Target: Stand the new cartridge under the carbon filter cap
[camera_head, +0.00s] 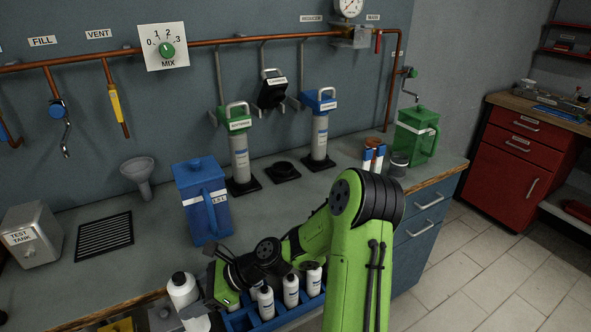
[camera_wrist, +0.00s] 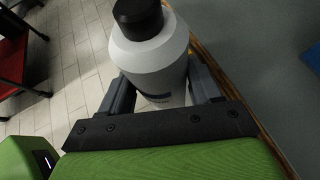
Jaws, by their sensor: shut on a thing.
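My gripper (camera_wrist: 155,98) is shut on a white, bottle-shaped cartridge (camera_wrist: 152,55) with a black end cap; its jaws are at both sides of the body. In the head view a white rounded body (camera_head: 183,288) shows at my gripper (camera_head: 197,306), low and left of the blue rack; the fingers are partly hidden. The carbon filter cap (camera_head: 272,92) is black with a handle and is tilted up on the wall. My gripper is well in front of that seat.
A green-capped filter (camera_head: 240,155) and a blue-capped filter (camera_head: 319,138) flank the empty seat. A blue rack (camera_head: 240,321) with several white cartridges (camera_head: 291,290) is beside my gripper. A blue jug (camera_head: 203,200) stands on the bench between. A green canister (camera_head: 416,135) is at right.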

